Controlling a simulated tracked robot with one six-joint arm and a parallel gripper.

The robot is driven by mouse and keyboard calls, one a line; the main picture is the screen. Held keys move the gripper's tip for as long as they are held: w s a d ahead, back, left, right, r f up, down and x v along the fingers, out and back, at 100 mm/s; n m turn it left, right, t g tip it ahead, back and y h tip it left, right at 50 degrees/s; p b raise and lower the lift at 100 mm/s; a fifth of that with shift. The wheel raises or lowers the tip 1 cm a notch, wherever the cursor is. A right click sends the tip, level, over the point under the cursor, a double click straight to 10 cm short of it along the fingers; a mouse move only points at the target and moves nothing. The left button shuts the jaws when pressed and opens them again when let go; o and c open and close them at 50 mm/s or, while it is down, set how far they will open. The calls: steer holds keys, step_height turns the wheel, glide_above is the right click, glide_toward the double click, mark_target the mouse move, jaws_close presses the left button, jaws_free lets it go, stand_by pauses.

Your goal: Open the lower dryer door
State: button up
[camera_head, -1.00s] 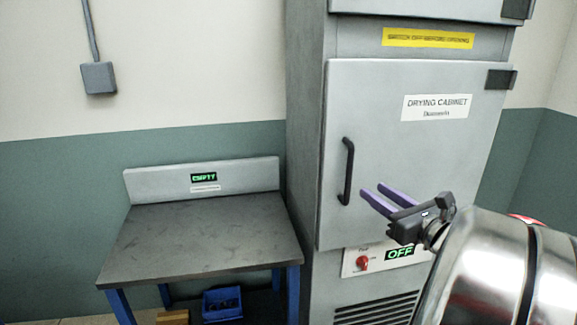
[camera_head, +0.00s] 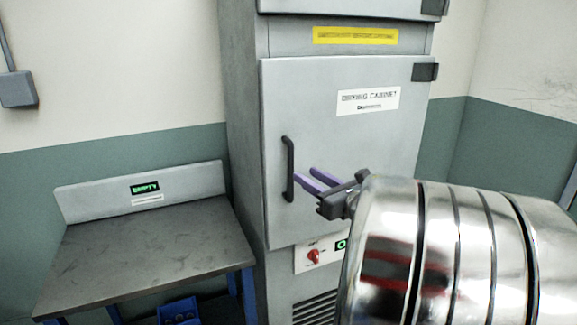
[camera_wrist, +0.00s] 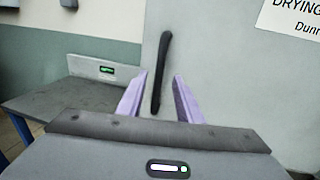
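The lower dryer door (camera_head: 350,140) is a grey panel labelled "DRYING CABINET" and looks shut. Its black vertical bar handle (camera_head: 288,169) is on the door's left side; a dark hinge is at the upper right. My gripper (camera_head: 307,177) has two purple fingers, spread apart with nothing between them in the head view, pointing at the handle from its right. In the wrist view the handle (camera_wrist: 161,72) stands ahead, between the lines of the two fingers (camera_wrist: 154,92). I cannot tell the exact gap from fingertips to handle.
A grey table (camera_head: 140,250) with a green-lit display stands left of the cabinet, with a blue bin (camera_head: 180,310) beneath. A red knob (camera_head: 313,256) and a partly hidden green display sit under the door. An upper door (camera_head: 350,6) is above the yellow label.

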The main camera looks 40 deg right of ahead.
mark_target(293, 166)
steer(key=w, duration=0.8)
steer(key=shift+w+d, duration=0.35)
steer(key=shift+d, duration=0.05)
steer(key=shift+c, duration=0.3)
jaws_close()
